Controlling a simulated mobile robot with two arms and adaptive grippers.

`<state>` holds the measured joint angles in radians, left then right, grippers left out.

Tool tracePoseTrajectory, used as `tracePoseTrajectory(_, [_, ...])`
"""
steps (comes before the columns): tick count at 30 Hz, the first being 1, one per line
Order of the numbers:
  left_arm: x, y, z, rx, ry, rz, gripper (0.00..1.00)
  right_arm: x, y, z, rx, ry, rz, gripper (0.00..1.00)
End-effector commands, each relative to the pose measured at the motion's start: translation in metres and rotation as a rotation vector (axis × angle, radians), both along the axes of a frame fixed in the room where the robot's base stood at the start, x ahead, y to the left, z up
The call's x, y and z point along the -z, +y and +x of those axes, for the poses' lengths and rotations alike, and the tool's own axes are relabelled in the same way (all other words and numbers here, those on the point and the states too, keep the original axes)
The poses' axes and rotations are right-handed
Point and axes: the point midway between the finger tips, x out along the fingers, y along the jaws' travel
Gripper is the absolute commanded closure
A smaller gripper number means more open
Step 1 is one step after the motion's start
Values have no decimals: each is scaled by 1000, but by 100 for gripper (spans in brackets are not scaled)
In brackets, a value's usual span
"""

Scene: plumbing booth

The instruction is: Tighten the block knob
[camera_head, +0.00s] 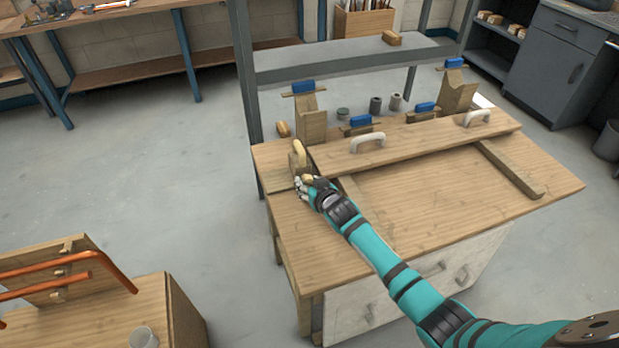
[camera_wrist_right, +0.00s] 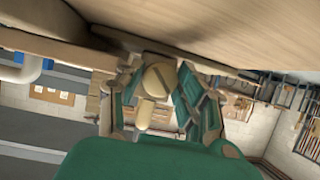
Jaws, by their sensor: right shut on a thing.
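The block knob is a pale yellow wooden piece at a small wooden block (camera_head: 297,158) on the left end of the workbench. In the right wrist view the round knob (camera_wrist_right: 158,77) sits between my fingers, with a pale stub below it. My right gripper (camera_head: 307,182) is shut on the knob, reaching in over the bench from the lower right. In the head view the fingers hide most of the knob. My left gripper is not in view.
A long board with white handles (camera_head: 368,140) lies across the workbench (camera_head: 440,205). Blue-topped clamps (camera_head: 303,87) and small cups (camera_head: 375,105) stand behind it. A lower table with copper pipes (camera_head: 60,265) is at the lower left. Open floor lies between.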

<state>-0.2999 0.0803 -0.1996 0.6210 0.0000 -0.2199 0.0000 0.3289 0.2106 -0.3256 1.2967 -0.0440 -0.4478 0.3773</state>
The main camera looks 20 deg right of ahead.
Motion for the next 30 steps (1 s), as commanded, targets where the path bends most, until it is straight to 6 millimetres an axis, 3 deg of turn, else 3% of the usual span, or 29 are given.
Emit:
tracePoseTrajectory(15, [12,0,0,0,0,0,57,2,3,0,0,-18,-444,96])
tracePoseTrajectory(30, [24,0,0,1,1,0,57,1,3,0,-2,-23,-630,96])
